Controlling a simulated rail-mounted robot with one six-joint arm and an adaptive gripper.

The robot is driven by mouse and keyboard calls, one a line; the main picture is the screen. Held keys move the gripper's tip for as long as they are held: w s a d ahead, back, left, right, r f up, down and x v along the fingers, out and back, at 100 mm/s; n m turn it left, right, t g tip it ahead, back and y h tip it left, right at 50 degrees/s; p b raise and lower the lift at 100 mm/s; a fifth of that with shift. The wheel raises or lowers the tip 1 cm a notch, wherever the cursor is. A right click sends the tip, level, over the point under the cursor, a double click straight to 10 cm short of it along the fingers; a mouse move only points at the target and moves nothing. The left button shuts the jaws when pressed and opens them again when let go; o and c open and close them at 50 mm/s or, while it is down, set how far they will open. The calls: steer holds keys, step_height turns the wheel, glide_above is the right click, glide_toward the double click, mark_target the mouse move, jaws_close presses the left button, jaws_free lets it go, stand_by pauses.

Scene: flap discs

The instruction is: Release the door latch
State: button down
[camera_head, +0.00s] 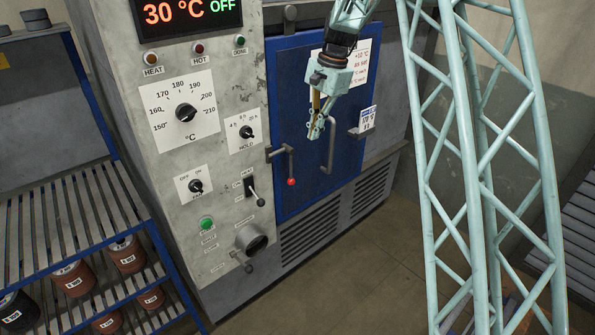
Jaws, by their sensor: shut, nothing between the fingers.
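The blue oven door (290,110) looks closed in its grey frame. The door latch (287,160) is a dark lever at the door's left edge. Its arm hangs downward and ends in a red ball knob (291,182). A grey vertical pull handle (330,148) stands on the door to the right of the latch. My gripper (316,130) is shut and empty, pointing down in front of the door. In the picture it lies above and right of the latch, close to the pull handle's top; I cannot tell its depth from the door.
The control panel (215,145) with knobs and switches stands left of the door. A blue-framed slatted rack (75,225) with spools is at far left. My pale green lattice structure fills the right. The floor (345,260) before the oven is clear.

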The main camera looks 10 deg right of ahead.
steer(key=w+f+m+p, duration=0.2)
steer(key=w+f, duration=0.4)
steer(key=f, duration=0.2)
steer(key=shift+w+d+f+g, duration=0.2)
steer(key=shift+d+f+g, duration=0.1)
steer(key=shift+d, duration=0.1)
steer(key=s+a+f, duration=0.1)
steer(key=a+f, duration=0.4)
steer(key=f, duration=0.6)
steer(key=shift+a+f, duration=0.15)
steer(key=shift+f, duration=0.25)
stand_by(0.4)
